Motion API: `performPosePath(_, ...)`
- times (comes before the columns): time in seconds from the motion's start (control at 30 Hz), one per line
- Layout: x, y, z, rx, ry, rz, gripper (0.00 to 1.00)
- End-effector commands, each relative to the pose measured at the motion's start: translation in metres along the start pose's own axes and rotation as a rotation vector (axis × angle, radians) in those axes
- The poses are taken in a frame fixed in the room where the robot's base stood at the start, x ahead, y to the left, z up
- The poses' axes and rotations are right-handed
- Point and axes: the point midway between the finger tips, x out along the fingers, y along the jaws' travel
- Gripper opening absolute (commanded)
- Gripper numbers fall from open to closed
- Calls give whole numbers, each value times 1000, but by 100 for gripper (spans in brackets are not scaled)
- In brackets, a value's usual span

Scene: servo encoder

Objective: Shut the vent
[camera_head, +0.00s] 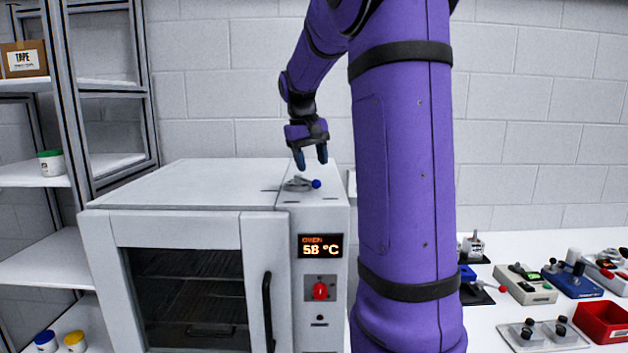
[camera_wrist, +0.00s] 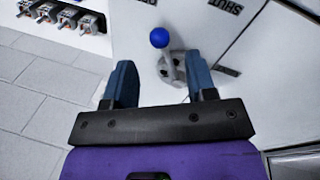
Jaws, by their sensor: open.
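The vent lever (camera_head: 299,184) is a small grey handle on a round base with a blue ball knob (camera_head: 316,184), on top of the white oven (camera_head: 190,185) at its right. In the wrist view, the blue knob (camera_wrist: 159,38) lies just beyond my fingertips, and the grey lever base (camera_wrist: 172,70) shows between the fingers. A "SHUT" label (camera_wrist: 224,5) appears upside down on the oven top, to the right of the knob. A second dark label (camera_wrist: 228,71) is too small to read. My gripper (camera_head: 311,160) is open and empty, pointing down above the lever, apart from it.
The oven front has a display (camera_head: 320,246) reading 58 °C, a red knob (camera_head: 320,291) and a black door handle (camera_head: 268,312). A shelf rack (camera_head: 72,100) stands at the left. Several small devices and a red bin (camera_head: 602,320) sit on the right-hand table.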

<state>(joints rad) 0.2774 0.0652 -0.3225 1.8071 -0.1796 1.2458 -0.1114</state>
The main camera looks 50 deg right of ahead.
Motion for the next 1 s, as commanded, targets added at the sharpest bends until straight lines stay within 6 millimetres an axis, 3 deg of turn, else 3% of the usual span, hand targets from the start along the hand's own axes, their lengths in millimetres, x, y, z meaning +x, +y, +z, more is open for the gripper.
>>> performPosePath(0.1, 21, 0, 1, 1, -3, -1, 51)
performPosePath(0.3, 45, 0, 0, 1, -2, -1, 51)
performPosePath(0.73, 54, 0, 0, 0, 1, 0, 51)
performPosePath(0.97, 54, 0, 0, 0, 1, 0, 1)
performPosePath(1.0, 54, 0, 0, 0, 1, 0, 0)
